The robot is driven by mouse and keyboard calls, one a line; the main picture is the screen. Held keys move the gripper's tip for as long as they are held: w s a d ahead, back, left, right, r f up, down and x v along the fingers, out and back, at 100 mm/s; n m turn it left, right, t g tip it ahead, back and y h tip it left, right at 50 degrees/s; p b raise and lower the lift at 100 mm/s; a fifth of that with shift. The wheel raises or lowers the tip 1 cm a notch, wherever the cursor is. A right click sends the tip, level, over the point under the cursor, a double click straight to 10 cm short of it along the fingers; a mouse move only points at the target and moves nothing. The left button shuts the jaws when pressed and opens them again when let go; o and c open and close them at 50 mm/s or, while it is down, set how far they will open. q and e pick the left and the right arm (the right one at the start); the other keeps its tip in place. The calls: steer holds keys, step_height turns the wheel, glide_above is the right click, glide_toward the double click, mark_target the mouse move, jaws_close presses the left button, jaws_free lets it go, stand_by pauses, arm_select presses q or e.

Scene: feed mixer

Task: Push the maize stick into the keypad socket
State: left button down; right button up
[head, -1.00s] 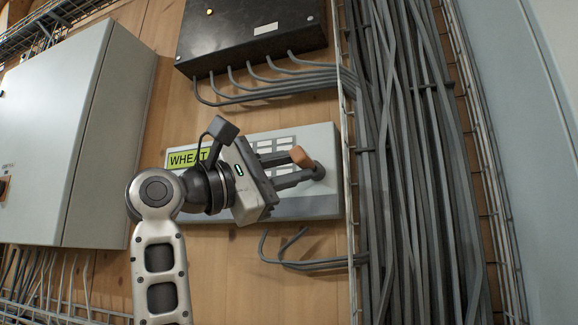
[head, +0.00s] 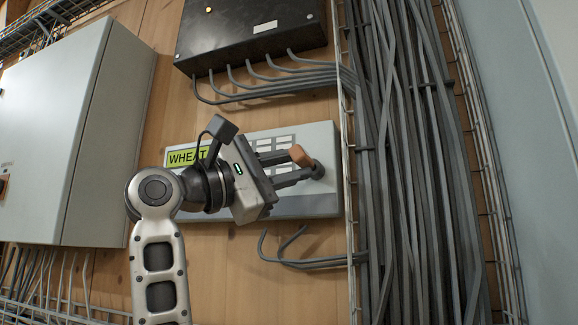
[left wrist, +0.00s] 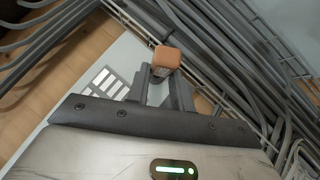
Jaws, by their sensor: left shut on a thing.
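The orange-brown maize stick (head: 299,155) is at the right end of the pale grey keypad (head: 322,140). My left gripper (head: 302,164) is shut on it, coming from the left across the keypad. In the left wrist view the stick (left wrist: 166,57) shows as a block between the two finger ends. A dark round part, apparently the socket (head: 318,170), sits at the keypad's right side, beside the fingertips. The stick's inner end is hidden, so I cannot tell how deep it sits. The keypad's green display (head: 186,158) reads WHEAT. My right gripper is not in view.
Thick vertical grey cables (head: 400,150) and a wire tray run just right of the keypad. A black box (head: 250,35) with several cables hangs above. A grey cabinet (head: 60,130) stands at the left. Loose cables (head: 310,262) lie below the keypad.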

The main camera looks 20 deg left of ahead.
arm_select(q)
steer(key=shift+w+p, duration=0.35)
steer(key=shift+w, duration=0.2)
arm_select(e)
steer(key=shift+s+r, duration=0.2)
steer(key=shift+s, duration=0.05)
arm_select(q)
steer(key=shift+w, duration=0.45)
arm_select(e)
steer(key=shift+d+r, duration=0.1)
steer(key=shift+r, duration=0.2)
arm_select(q)
steer(key=c, duration=1.3)
jaws_free()
steer(key=shift+c, duration=0.2)
steer(key=shift+o, duration=1)
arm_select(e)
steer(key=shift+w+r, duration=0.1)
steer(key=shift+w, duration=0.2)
arm_select(q)
steer(key=b+v, duration=0.4)
steer(key=v, duration=1.2)
steer(key=shift+b, duration=0.35)
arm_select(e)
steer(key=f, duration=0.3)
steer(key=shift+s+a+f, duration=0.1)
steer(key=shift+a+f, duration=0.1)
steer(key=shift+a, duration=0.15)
